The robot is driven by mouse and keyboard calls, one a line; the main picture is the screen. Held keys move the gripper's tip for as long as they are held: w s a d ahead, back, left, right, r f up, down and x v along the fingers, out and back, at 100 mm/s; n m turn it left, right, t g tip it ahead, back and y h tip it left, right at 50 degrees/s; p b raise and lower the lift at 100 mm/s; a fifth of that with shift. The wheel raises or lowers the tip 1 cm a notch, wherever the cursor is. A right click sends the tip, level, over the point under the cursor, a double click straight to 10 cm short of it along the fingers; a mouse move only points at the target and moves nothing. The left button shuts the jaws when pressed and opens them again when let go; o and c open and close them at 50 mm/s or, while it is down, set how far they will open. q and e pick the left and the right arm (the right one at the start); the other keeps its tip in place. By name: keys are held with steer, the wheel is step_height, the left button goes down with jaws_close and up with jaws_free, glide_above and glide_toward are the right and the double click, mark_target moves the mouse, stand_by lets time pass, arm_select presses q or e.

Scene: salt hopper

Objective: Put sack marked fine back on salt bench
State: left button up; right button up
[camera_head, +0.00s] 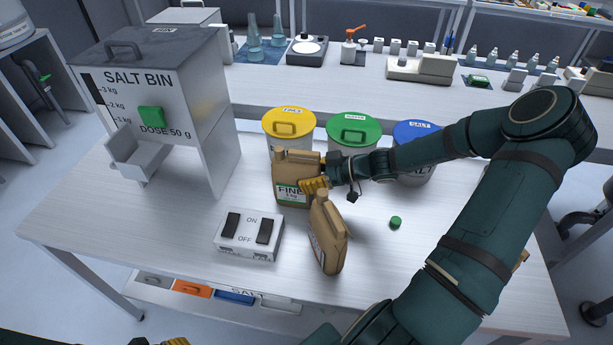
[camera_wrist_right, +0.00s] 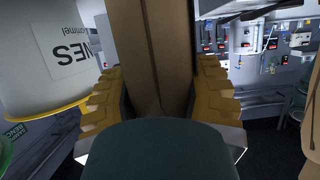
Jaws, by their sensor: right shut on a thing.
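The tan sack marked FINE (camera_head: 290,166) is upright over the salt bench (camera_head: 185,225), in front of the yellow-lidded pail. My right gripper (camera_head: 316,186) is shut on it from the right. In the right wrist view the yellow fingers (camera_wrist_right: 160,98) press both sides of the tan sack (camera_wrist_right: 165,45). I cannot tell whether its base touches the bench. A second tan sack (camera_head: 329,240) stands on the bench just in front of the gripper, its label turned left and unreadable. Only a yellow sliver of my left gripper (camera_head: 176,341) shows at the bottom edge.
The salt bin (camera_head: 205,120) stands at the left, and an ON/OFF switch box (camera_head: 249,236) at the front. Yellow (camera_head: 289,122), green (camera_head: 352,133) and blue-lidded (camera_head: 412,130) pails line the back. A small green cap (camera_head: 395,222) lies right of the second sack.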

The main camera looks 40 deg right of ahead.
steer(key=shift+f, duration=0.1)
steer(key=o, duration=1.3)
steer(key=shift+c, duration=0.2)
steer(key=shift+r, duration=0.3)
steer(key=p+v, duration=0.2)
steer(key=v, duration=1)
steer(key=shift+a+f, duration=0.1)
